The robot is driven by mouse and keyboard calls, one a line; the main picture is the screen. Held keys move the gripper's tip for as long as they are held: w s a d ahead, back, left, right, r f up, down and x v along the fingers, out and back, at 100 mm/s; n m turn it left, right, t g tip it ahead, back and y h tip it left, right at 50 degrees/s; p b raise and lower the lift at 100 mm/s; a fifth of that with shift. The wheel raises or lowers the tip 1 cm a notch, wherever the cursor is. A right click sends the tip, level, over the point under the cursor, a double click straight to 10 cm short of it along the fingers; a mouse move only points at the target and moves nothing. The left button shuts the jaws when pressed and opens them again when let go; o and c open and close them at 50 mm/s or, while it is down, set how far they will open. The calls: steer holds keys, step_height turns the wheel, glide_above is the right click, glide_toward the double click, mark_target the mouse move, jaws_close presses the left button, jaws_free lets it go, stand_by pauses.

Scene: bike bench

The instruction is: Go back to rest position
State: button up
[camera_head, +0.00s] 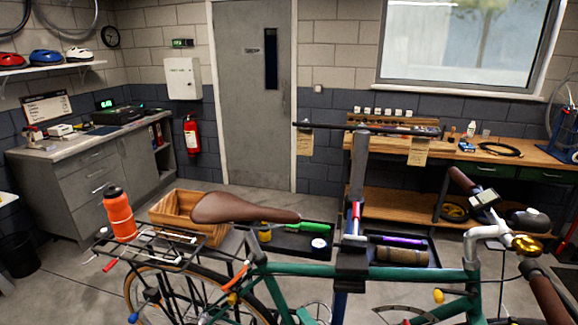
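My gripper and arm do not show in the head view, so I cannot see whether the gripper is open or holds anything. A green bicycle (370,270) with a brown saddle (240,208) is right in front of me, held at a grey repair stand (357,175). An orange bottle (120,218) stands upright on the bike's rear rack (165,246).
A wooden crate (175,212) and dark trays with tools (300,240) sit behind the bike. A wooden workbench (475,157) stands at the back right and a grey cabinet (85,190) at the left. Open floor (60,280) shows at the lower left.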

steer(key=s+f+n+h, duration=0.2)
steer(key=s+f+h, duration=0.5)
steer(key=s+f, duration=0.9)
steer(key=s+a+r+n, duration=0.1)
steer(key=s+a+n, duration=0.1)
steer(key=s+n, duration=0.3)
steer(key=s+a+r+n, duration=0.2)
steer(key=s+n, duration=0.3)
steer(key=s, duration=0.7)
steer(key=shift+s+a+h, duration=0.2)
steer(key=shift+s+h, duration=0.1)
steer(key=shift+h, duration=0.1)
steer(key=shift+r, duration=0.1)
